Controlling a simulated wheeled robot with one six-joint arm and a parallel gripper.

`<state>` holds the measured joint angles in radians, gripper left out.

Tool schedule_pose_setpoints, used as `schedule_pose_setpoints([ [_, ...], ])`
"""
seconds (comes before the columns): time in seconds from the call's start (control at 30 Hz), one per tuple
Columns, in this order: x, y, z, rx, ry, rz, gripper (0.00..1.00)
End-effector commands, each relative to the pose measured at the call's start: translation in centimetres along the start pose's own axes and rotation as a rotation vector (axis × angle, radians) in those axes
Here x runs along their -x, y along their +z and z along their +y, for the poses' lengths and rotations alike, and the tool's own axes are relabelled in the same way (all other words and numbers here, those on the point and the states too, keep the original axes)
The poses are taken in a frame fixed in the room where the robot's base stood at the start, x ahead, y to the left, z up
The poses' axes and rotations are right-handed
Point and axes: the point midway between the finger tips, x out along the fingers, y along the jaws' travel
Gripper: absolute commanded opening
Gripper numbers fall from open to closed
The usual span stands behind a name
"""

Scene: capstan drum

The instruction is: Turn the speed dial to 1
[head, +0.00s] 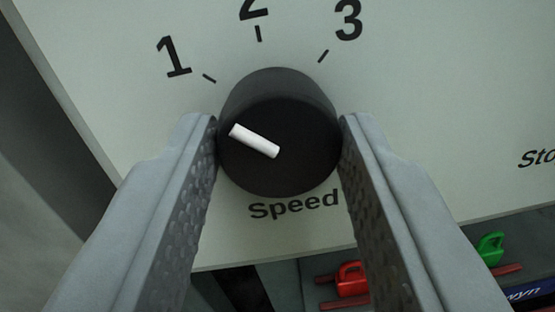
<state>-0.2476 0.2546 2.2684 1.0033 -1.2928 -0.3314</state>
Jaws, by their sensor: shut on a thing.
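The black speed dial (290,165) sits on a pale panel (110,100), with the word "Speed" below it. The marks 1 (173,57), 2 (253,8) and 3 (347,20) stand in an arc above it, each with a short tick. The dial's white pointer line (254,141) slants to the upper left, roughly towards the tick of 1. My gripper (279,135) is shut on the dial, with one finger touching its left side and one its right side. The dial's sides at the fingertips are partly hidden.
Below the panel's lower edge are a red clip-like part (350,279) and a green one (490,248) near red bars. Partly cut-off lettering (537,158) starting "Sto" is on the panel at the right. The panel around the dial is flat and clear.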

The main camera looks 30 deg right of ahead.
Motion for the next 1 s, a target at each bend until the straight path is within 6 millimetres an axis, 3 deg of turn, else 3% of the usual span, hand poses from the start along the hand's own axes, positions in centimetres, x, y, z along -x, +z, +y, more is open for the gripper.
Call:
schedule_pose_setpoints([
  [0.17,0.0,0.1,0.0,0.001,0.0,-0.001,0.14],
  [0.2,0.0,0.1,0.0,0.001,0.0,-0.001,0.44],
  [0.3,0.0,0.1,0.0,0.0,0.0,-0.001,0.58],
  [0.67,0.5,0.0,0.0,-0.001,-0.001,-0.001,0.58],
  [1.0,5.9,0.0,-0.1,-0.001,-0.004,-0.001,0.58],
])
